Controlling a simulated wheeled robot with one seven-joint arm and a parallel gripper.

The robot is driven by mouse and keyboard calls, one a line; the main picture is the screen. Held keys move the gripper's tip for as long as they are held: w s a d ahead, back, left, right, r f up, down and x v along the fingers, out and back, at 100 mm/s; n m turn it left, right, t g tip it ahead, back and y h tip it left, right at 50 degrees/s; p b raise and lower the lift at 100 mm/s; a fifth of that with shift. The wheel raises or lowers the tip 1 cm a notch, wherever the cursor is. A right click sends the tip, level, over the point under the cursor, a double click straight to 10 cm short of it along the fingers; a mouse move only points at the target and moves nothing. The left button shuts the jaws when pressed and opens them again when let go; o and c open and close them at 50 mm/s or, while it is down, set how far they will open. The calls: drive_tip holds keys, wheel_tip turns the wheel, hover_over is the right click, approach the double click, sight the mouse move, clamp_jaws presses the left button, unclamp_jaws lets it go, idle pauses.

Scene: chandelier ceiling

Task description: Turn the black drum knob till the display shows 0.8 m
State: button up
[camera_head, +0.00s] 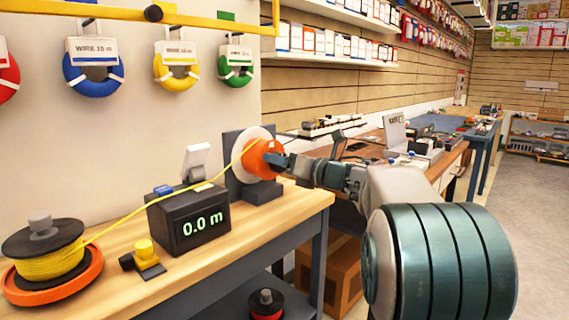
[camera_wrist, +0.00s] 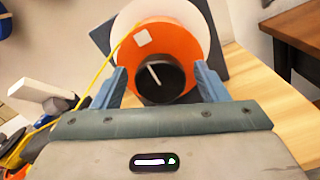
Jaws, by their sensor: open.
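The black drum knob (camera_wrist: 161,77) sits at the centre of the orange drum face (camera_wrist: 183,42) and carries a pale line mark. My gripper (camera_wrist: 158,82) is open, with one blue-grey finger on each side of the knob; I cannot tell whether either finger touches it. In the head view my gripper (camera_head: 280,161) is at the orange drum (camera_head: 256,158), and the knob is hidden behind the fingers. The display (camera_head: 202,227) on the dark box reads 0.0 m. A yellow wire (camera_head: 140,211) runs from the spool at the left, over the box, to the drum.
A yellow wire spool (camera_head: 50,262) lies on an orange base at the bench's left. A small yellow-and-black device (camera_head: 146,256) stands before the box. Wire coils (camera_head: 93,75) hang on the wall above. The wooden bench top (camera_head: 255,232) is bare in front of the drum.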

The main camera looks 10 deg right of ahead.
drive_tip(key=c, duration=1)
drive_tip(key=shift+f+m+p, duration=0.2)
drive_tip(key=shift+m+p, duration=4.4)
drive_tip(key=shift+m, duration=1.8)
drive_tip(key=shift+f+m+p, duration=0.2)
drive_tip(key=shift+m+p, duration=4.35)
drive_tip(key=shift+m, duration=1.85)
